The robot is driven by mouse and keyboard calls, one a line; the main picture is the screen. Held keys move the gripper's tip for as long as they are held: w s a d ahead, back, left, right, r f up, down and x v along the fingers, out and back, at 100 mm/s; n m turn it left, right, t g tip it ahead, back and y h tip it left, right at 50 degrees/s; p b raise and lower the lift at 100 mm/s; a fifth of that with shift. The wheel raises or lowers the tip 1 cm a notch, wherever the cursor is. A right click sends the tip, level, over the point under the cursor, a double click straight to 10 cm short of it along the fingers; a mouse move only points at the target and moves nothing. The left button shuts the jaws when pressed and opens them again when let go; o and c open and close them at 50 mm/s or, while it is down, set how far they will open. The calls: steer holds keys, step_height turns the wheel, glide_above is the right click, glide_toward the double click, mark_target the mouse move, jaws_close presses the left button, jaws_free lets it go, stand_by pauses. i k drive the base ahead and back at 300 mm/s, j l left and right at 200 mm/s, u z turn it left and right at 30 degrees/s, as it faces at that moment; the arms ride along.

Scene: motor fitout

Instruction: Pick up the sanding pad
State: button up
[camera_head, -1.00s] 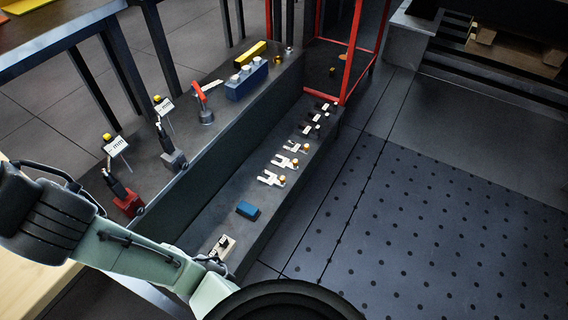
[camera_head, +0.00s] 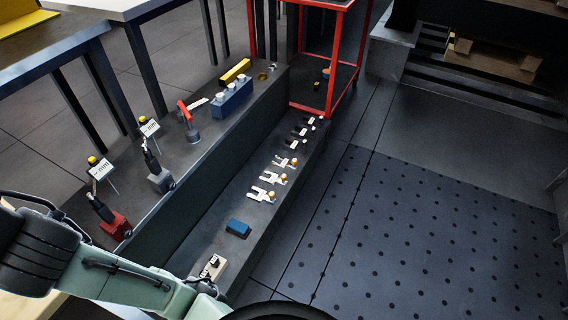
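A small blue block (camera_head: 238,228), which looks like the sanding pad, lies flat on the low dark ledge (camera_head: 215,246) near its front end. Nothing touches it. My arm (camera_head: 110,275) crosses the lower left corner, and its end runs out of the picture at the bottom. My gripper is not in view, so its opening and anything in it are hidden.
A pale block with dark parts (camera_head: 211,267) sits nearer on the ledge. Several forked pale plates (camera_head: 262,193) lie farther along. A raised bench (camera_head: 185,140) with tools and a blue holder (camera_head: 232,98) stands left. A red frame (camera_head: 333,75) stands behind. The right floor is clear.

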mark_target(241, 230)
steer(key=z, duration=1.65)
steer(key=u, duration=0.45)
steer(key=l+u, duration=0.15)
steer(key=u, duration=0.7)
steer(key=l+u, duration=0.15)
steer(key=u, duration=0.25)
steer(key=l+u, duration=0.1)
steer(key=u, duration=0.35)
steer(key=i+l+u, duration=0.15)
steer(key=l, duration=0.2)
steer(key=i+l+u, duration=0.15)
steer(key=l, duration=0.2)
steer(key=i+l+u, duration=0.1)
steer(key=l, duration=0.3)
steer(key=i+l+u, duration=0.15)
steer(key=l, duration=0.25)
